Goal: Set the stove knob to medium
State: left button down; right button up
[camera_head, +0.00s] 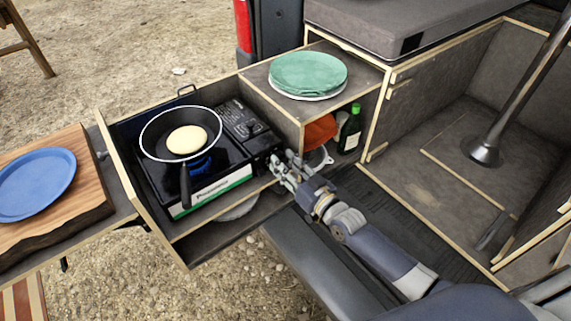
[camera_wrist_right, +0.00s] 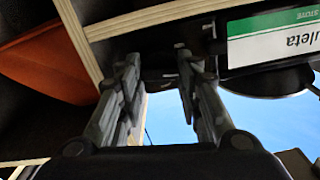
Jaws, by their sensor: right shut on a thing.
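The black camping stove (camera_head: 243,170) sits in the pulled-out drawer, and its white and green front label also shows in the right wrist view (camera_wrist_right: 275,38). A frying pan (camera_head: 152,148) with a pale round pancake (camera_head: 187,139) stands on the burner. A blue flame shows under the pan. My right gripper (camera_head: 281,166) is at the right end of the stove's front. In the right wrist view its two fingers (camera_wrist_right: 158,72) close around a small dark part at the stove's front, which seems to be the knob. The knob's setting cannot be read. My left gripper is not in view.
Green plates (camera_head: 308,72) are stacked on the shelf to the right of the stove. Below are an orange item (camera_head: 320,131) and a green bottle (camera_head: 350,130). A blue plate (camera_head: 36,182) lies on a wooden board (camera_head: 85,195) at left. Wooden drawer walls border the stove.

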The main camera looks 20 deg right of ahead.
jog(key=shift+m, duration=1.2)
jog(key=o, duration=0.8)
jog(key=shift+d, duration=0.1)
jog(key=v, duration=0.7)
jog(key=shift+s, duration=0.2)
